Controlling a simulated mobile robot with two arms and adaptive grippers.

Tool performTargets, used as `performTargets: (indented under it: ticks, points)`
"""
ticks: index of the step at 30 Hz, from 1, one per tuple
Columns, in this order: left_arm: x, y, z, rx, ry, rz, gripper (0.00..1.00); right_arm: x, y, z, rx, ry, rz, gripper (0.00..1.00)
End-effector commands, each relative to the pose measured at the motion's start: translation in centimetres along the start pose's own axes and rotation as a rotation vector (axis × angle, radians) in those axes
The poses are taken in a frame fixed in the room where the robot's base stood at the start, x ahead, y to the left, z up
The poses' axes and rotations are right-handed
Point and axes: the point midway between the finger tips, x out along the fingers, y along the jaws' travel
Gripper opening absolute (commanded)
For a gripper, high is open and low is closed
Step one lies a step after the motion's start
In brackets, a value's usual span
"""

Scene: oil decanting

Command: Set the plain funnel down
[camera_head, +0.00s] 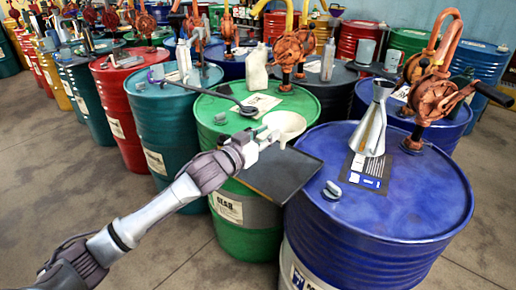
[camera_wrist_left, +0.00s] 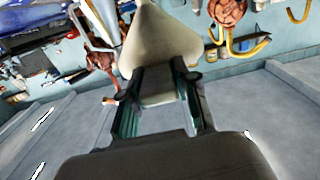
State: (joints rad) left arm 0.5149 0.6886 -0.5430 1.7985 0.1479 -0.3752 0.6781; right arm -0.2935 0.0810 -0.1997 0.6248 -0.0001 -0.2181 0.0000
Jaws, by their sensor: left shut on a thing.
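My left gripper (camera_head: 266,136) is shut on the plain funnel (camera_head: 285,123), which is cream-white with a wide mouth. It holds the funnel over the front green drum (camera_head: 222,118), by the dark tray (camera_head: 268,184). In the left wrist view, the funnel (camera_wrist_left: 160,42) sits between the two fingers (camera_wrist_left: 160,88), its wide body beyond them. Whether the funnel touches the drum top or tray cannot be told. My right gripper is not in view.
A white jug (camera_head: 256,68) and a long-handled black ladle (camera_head: 240,104) are on the green drum. Several drums crowd behind.

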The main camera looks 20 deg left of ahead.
Motion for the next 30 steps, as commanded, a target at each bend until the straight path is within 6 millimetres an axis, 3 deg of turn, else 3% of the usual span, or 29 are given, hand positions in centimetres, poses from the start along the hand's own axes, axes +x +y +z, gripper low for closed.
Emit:
performTargets:
  ticks: [5, 10, 16, 28, 29, 30]
  points:
    - [-0.5, -2.0, 1.2, 0.000, 0.000, 0.000, 0.00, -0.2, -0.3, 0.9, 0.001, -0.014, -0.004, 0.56]
    - [-0.6, -2.2, 2.3, -0.002, 0.000, 0.000, 0.00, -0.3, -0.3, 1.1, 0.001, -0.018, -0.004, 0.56]
    - [-0.6, -2.1, 5.2, -0.002, -0.001, 0.001, 0.00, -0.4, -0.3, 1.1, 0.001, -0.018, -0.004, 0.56]
    - [-0.6, -2.1, 5.8, 0.000, 0.001, 0.001, 0.00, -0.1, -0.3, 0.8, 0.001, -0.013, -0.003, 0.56]
    - [-0.6, -2.1, 5.7, 0.000, 0.001, 0.001, 0.35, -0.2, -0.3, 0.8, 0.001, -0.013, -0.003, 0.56]
    - [-0.6, -2.1, 5.7, 0.000, 0.000, 0.001, 0.41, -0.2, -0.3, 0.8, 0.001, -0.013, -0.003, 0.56]
